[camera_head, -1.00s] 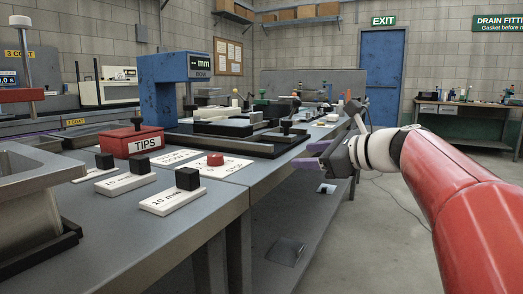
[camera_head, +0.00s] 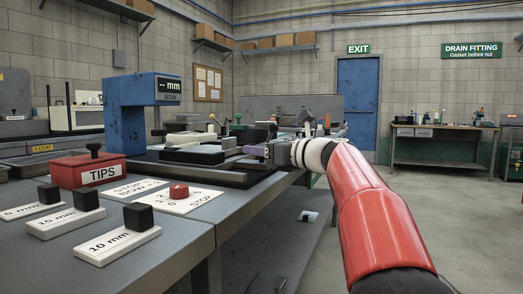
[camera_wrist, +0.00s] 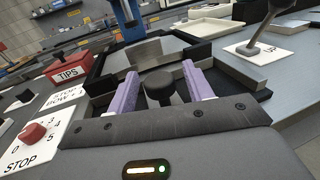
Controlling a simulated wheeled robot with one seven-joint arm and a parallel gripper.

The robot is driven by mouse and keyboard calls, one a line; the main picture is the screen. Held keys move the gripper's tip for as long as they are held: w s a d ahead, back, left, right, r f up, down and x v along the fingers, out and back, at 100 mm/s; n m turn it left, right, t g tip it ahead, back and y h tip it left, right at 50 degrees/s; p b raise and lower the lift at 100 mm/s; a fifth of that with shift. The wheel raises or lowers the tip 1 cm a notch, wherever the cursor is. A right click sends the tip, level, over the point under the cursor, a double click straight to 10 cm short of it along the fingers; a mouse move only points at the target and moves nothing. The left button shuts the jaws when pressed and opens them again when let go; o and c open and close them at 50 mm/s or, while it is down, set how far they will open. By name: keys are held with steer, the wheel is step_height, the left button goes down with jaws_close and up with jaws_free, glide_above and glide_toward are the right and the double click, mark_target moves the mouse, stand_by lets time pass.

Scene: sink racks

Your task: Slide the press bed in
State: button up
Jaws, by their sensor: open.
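The blue press (camera_head: 128,120) stands at left on the bench, its display reading "mm" and "BOW". Its low black bed frame (camera_head: 205,174) extends right towards my gripper (camera_head: 258,151). In the wrist view the frame (camera_wrist: 95,82) surrounds a flat grey plate (camera_wrist: 146,53). A round black knob (camera_wrist: 158,86) stands at the near end of the bed. My gripper (camera_wrist: 160,93) is open, with one purple finger on each side of the knob. A gap shows on both sides, wider on the right. The knob's lower part is partly hidden.
A red TIPS box (camera_head: 88,168) and a STOP dial card with a red knob (camera_head: 179,192) lie left of the bed. A lever on a white plate (camera_wrist: 258,47) stands right of the bed. The floor at right is clear.

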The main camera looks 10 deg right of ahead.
mark_target(198, 144)
jaws_close()
steer(key=shift+w+a+r+p, duration=0.15)
steer(key=shift+w+a+p, duration=0.2)
steer(key=shift+a+p, duration=0.15)
steer(key=w+a+p, duration=0.3)
steer(key=a, duration=0.2)
steer(key=w+a+p, duration=0.3)
steer(key=w+a, duration=0.1)
steer(key=w+a+p, duration=0.3)
steer(key=a, duration=0.2)
steer(key=shift+w+a, duration=0.25)
steer(key=shift+a, duration=0.05)
jaws_free()
steer(key=shift+w+a, duration=0.15)
